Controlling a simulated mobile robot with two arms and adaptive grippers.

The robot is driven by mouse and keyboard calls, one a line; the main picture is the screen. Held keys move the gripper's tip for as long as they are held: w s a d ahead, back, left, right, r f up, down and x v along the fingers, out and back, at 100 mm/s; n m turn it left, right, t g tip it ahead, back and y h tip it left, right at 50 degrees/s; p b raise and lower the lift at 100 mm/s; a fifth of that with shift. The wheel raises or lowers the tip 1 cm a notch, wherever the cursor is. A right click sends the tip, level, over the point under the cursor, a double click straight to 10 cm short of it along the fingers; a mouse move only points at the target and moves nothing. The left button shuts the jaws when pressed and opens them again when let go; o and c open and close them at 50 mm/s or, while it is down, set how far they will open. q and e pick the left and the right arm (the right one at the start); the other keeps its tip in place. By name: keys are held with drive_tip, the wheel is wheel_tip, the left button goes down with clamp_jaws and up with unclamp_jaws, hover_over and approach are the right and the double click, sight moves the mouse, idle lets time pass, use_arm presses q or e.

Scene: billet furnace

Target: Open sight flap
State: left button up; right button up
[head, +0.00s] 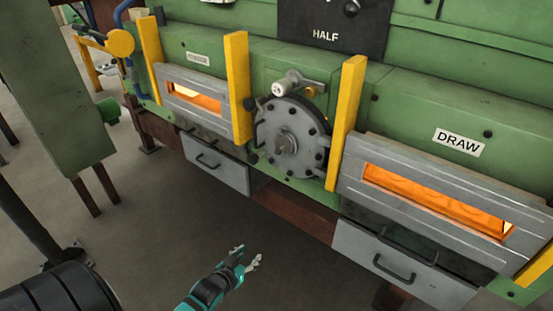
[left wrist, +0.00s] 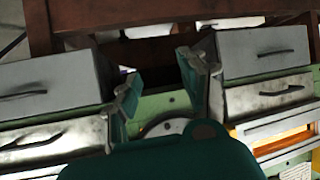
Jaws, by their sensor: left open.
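A round dark grey cover (head: 289,138) with bolts around its rim and a centre hub sits on the green furnace front, between two yellow posts. It looks like the sight flap and lies flat against the front. A short lever with a pale knob (head: 279,88) is at its top. Part of the round cover (left wrist: 165,128) shows low in the left wrist view, mostly hidden by my gripper body. My left gripper (head: 247,258) is open and empty, below and in front of the cover, apart from it. Its spread fingers (left wrist: 160,78) show in the left wrist view.
Glowing slots show in the left door (head: 180,83) and the right door (head: 370,158) beside the DRAW label (head: 458,142). Handled grey drawers (head: 215,165) (head: 385,262) hang below them. Yellow posts (head: 238,85) (head: 347,120) stick out beside the cover.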

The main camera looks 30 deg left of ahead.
use_arm(q)
drive_tip(key=w+a+r+t, duration=0.1)
drive_tip(key=w+r+t, duration=0.1)
drive_tip(key=r, duration=0.6)
drive_tip(key=w+a+r+t, duration=0.1)
drive_tip(key=w+r+t, duration=0.1)
drive_tip(key=r, duration=0.5)
drive_tip(key=t+b, duration=0.1)
drive_tip(key=t, duration=0.1)
approach(276, 153)
drive_tip(key=shift+n, duration=0.4)
drive_tip(key=w, duration=0.3)
drive_tip(key=w+p, duration=0.1)
drive_tip(key=w, duration=0.2)
drive_tip(key=w+a+p, duration=0.1)
drive_tip(key=w, duration=0.3)
drive_tip(key=shift+s, duration=0.1)
clamp_jaws()
